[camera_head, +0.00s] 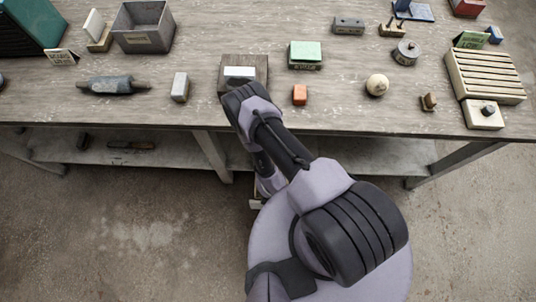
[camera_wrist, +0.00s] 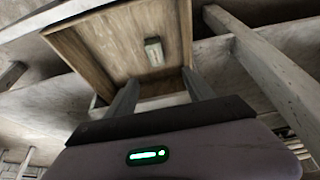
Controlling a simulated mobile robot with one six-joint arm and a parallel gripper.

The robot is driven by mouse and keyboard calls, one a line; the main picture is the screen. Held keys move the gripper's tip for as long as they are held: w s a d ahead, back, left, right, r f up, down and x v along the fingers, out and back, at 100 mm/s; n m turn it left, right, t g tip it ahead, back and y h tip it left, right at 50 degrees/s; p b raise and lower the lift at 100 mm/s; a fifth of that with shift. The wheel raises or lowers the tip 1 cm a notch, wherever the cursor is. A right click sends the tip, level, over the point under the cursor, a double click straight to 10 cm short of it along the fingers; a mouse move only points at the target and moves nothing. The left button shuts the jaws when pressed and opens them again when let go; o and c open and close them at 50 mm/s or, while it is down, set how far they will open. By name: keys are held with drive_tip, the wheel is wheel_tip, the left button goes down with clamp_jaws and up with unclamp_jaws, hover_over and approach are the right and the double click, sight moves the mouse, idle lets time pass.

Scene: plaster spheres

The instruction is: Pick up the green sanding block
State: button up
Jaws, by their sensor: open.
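A block with a pale green top (camera_head: 305,50) and a darker, lettered lower part stands on the workbench, right of the middle, in the head view; it looks like the green sanding block. My gripper (camera_wrist: 160,88) is open in the wrist view, with two grey fingers apart and nothing seen between them. In the head view my arm hangs over the bench's front edge, and the gripper is mostly hidden behind it. I cannot make out the green block in the wrist view.

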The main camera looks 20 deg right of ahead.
drive_tip(key=b+x, duration=0.2)
drive_tip(key=x, duration=0.1)
drive_tip(key=b+x, duration=0.2)
drive_tip(key=x, duration=0.2)
drive_tip(key=s+b+x, duration=0.1)
drive_tip(key=b+x, duration=0.1)
drive_tip(key=x, duration=0.2)
drive_tip(key=shift+d+f, duration=0.15)
drive_tip(key=shift+f, duration=0.25)
drive_tip(key=b+x, duration=0.1)
drive_tip(key=x, duration=0.1)
drive_tip(key=b+x, duration=0.3)
drive_tip(key=shift+w+d+f, duration=0.25)
drive_tip(key=shift+d, duration=0.1)
drive_tip(key=shift+r, duration=0.2)
drive_tip(key=shift+c, duration=0.2)
clamp_jaws()
